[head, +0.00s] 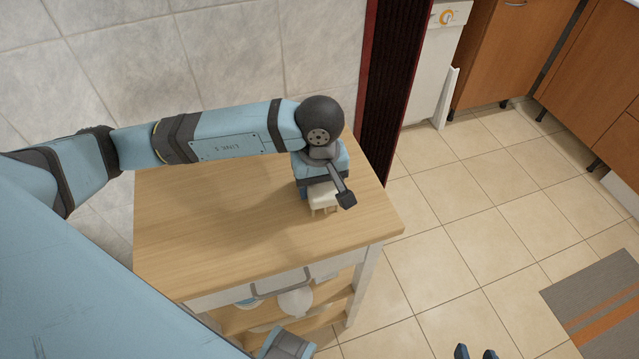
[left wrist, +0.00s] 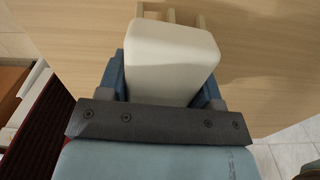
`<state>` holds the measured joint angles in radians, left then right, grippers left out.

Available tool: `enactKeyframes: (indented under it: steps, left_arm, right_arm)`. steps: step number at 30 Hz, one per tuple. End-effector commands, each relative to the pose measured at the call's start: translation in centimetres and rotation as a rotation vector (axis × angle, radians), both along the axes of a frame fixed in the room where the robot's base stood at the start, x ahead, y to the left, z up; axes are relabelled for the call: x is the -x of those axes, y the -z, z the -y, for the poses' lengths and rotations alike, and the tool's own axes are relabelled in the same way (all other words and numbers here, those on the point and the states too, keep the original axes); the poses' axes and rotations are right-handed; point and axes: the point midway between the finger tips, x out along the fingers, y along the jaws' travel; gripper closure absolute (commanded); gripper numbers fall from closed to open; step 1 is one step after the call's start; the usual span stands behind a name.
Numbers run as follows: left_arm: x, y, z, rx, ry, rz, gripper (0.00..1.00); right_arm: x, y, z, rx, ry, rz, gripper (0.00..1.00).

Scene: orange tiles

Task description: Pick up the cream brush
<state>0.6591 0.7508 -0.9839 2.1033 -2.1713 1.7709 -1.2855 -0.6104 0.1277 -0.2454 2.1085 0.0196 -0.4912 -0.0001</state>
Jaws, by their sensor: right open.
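The cream brush (head: 323,195) is a pale block with short prongs, over the right part of the wooden table top. It also shows large in the left wrist view (left wrist: 170,60), with its prongs at the far side. My left gripper (left wrist: 165,88) has a blue finger against each side of the block and looks shut on it. In the head view the wrist of this arm hides part of the brush. Whether the brush touches the table is hard to tell. My right gripper (head: 475,353) shows only its two fingertips at the bottom edge, apart and empty.
The wooden table (head: 200,235) is otherwise clear on top, with white dishes (head: 296,301) on a shelf below. A tiled wall (head: 250,50) stands behind it. Orange-brown cabinets (head: 590,70) and a striped mat (head: 605,300) lie to the right across open floor.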

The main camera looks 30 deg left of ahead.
Motion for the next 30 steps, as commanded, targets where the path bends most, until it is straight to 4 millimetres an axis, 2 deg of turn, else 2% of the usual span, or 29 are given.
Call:
enactKeyframes:
  steps: [10,15,20,30]
  left_arm:
    - [0.0,-0.3,0.0,0.0,0.0,0.001,0.66]
    - [-0.1,-1.7,0.0,0.001,0.0,0.003,0.66]
    - [-0.2,-4.8,0.0,0.001,0.0,0.006,0.66]
    - [-0.1,-14.2,0.0,0.001,0.001,0.006,0.66]
  right_arm:
    - [0.0,-0.1,0.0,0.0,0.0,0.0,0.52]
    - [0.0,-0.2,0.0,0.0,0.0,0.0,0.52]
    - [0.0,-0.3,0.0,-0.001,0.001,-0.001,0.52]
    - [0.1,-0.5,0.1,-0.002,0.003,-0.007,0.52]
